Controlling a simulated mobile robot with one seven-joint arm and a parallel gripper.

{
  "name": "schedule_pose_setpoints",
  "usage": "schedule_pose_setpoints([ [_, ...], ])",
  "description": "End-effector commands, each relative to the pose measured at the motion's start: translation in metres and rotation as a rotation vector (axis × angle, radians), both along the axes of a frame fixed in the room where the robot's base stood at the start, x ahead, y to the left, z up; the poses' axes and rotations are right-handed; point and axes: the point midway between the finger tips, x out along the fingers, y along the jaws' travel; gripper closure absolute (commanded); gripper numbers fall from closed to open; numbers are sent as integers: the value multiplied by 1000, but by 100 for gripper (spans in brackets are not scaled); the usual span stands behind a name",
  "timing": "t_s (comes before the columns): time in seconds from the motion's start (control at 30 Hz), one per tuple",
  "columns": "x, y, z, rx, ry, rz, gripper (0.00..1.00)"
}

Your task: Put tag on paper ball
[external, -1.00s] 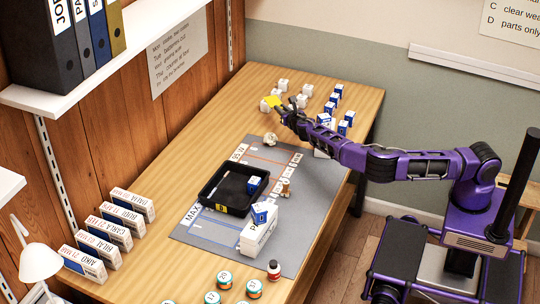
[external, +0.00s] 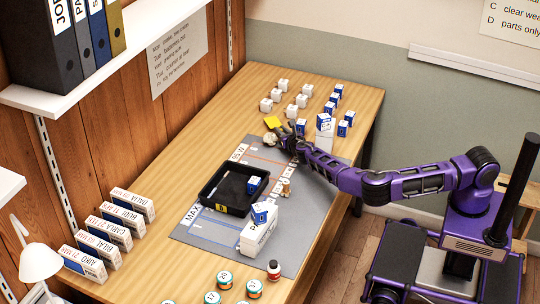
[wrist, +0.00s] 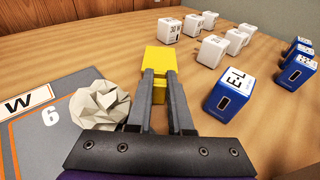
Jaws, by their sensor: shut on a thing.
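A yellow tag (wrist: 158,58) is held between the fingers of my gripper (wrist: 160,75), which is shut on it. In the external view the tag (external: 272,123) is above the table's wood, close to the paper ball (external: 270,138). The crumpled whitish paper ball (wrist: 100,108) rests at the mat's far end, beside the "W" label and the 6 mark. In the wrist view the ball lies just left of my fingers, and the tag is beyond it and to the right. The tag and ball look apart there.
Several white cubes (wrist: 213,50) stand on the wood beyond, and several blue and white boxes (wrist: 230,92) stand to the right. A black tray (external: 211,206) sits on the grey mat (external: 205,234). Bare wood lies left of the mat.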

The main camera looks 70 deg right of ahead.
Motion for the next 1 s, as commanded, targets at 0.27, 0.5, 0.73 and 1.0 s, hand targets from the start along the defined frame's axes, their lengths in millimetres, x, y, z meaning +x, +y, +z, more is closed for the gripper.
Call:
schedule_pose_setpoints([
  [0.27, 0, 0, -3, 1, 1, 0, 69],
  [0.5, 0, 0, 0, 0, 0, 0, 69],
  [0.73, -21, 23, 8, -2, 2, 2, 69],
  [1.0, -60, 62, 21, 0, 1, 2, 69],
])
